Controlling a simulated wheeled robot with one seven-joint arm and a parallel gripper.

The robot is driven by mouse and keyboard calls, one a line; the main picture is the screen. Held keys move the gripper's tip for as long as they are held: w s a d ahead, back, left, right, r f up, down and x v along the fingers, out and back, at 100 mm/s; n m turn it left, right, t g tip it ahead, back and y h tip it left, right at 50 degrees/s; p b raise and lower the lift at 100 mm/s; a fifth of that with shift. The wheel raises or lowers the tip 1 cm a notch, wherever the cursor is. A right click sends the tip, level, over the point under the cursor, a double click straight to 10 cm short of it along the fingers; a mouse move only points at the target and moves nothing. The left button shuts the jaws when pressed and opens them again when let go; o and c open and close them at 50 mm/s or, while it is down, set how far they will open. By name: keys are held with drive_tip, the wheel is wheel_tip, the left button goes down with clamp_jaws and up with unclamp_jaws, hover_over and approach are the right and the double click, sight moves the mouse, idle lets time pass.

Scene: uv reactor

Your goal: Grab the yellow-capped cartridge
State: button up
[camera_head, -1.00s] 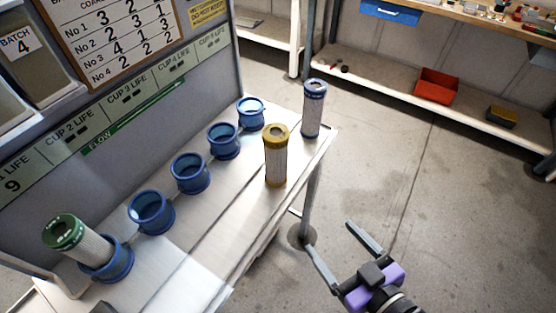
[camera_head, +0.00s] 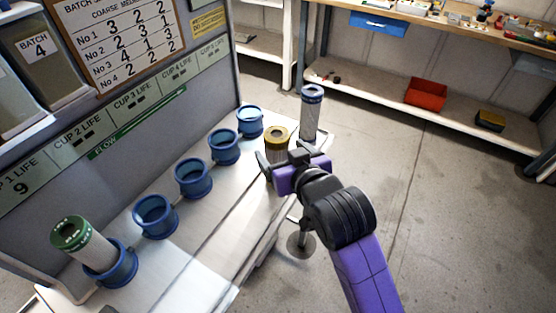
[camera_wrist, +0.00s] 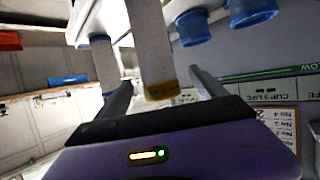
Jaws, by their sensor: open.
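The yellow-capped cartridge (camera_head: 276,137) stands upright near the back right of the bench. My gripper (camera_head: 282,160) is open beside it on the near side, hiding much of its body. In the wrist view, which looks upside down, the yellow-capped cartridge (camera_wrist: 155,45) shows between the two open fingers of my gripper (camera_wrist: 160,80). Its yellow cap is close to the palm in that picture. I cannot tell whether either finger touches it.
A blue-capped cartridge (camera_head: 311,114) stands close behind, near the bench corner. Several blue cups (camera_head: 193,178) line the bench's left side. The nearest cup (camera_head: 118,270) holds a tilted green-capped cartridge (camera_head: 75,236). The sign panel (camera_head: 150,120) rises behind the cups.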

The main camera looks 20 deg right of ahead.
drive_tip(key=p+x, duration=0.1)
drive_tip(key=x, duration=0.6)
drive_tip(key=shift+w+d, duration=0.1)
drive_tip(key=shift+w, duration=0.05)
drive_tip(key=c, duration=1.5)
drive_tip(key=shift+c, duration=0.3)
drive_tip(key=shift+r, duration=0.1)
